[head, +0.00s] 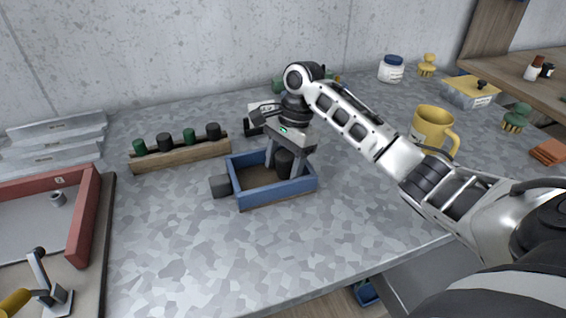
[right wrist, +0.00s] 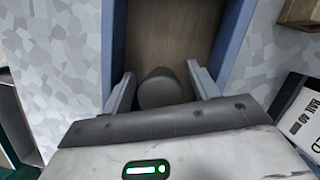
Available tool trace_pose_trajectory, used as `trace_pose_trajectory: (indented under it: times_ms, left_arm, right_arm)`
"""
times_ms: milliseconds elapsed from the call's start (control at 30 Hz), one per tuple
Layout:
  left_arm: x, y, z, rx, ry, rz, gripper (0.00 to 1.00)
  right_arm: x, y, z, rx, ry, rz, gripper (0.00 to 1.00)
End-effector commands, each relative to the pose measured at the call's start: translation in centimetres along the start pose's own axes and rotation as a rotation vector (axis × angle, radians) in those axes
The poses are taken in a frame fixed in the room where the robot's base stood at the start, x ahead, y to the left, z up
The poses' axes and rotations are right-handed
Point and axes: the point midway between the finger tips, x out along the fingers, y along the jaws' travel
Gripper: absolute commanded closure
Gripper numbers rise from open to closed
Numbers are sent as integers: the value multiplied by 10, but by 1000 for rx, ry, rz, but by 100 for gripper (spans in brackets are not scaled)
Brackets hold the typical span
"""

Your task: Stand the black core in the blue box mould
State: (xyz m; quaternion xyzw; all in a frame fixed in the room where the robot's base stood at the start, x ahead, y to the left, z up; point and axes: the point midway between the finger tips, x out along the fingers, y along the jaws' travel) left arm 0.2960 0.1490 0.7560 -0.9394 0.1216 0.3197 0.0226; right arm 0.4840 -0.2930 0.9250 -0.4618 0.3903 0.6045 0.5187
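The blue box mould (head: 290,191) stands on the table in the middle of the head view; its blue walls and brown floor also show in the right wrist view (right wrist: 232,45). The black core (head: 284,163) is inside the mould, toward its back right, and looks upright. My right gripper (head: 285,172) points down into the mould with one finger on each side of the core. In the right wrist view the core (right wrist: 160,88) sits between the fingers with a gap on both sides. The core's base is partly hidden. My left gripper is out of view.
A dark grey block (head: 220,185) sits against the mould's left side. A wooden rack (head: 180,152) with green and black pegs stands behind left. A red-framed tray (head: 83,225) is at the left. A yellow mug (head: 431,126) stands right. The table front is clear.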

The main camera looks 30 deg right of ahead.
Motion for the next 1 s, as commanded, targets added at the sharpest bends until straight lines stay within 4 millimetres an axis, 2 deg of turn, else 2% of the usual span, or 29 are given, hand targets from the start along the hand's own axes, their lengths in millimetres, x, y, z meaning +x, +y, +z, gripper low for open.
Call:
trace_pose_trajectory:
  times_ms: [200, 367, 600, 700, 800, 1000]
  left_arm:
    - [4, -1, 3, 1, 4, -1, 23]
    - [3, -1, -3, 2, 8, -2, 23]
    - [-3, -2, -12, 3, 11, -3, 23]
    - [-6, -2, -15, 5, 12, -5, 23]
    - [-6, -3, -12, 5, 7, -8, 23]
    - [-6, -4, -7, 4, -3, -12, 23]
  right_arm:
    - [-2, 0, 0, -1, 1, -3, 40]
    - [-28, -1, 1, -1, 1, -4, 40]
    - [-85, -1, 0, 1, 5, -4, 40]
    - [-102, 0, 1, 2, 3, -3, 40]
    - [-114, 0, 1, 1, 2, -2, 40]
    - [-124, 0, 0, 1, 0, -1, 40]
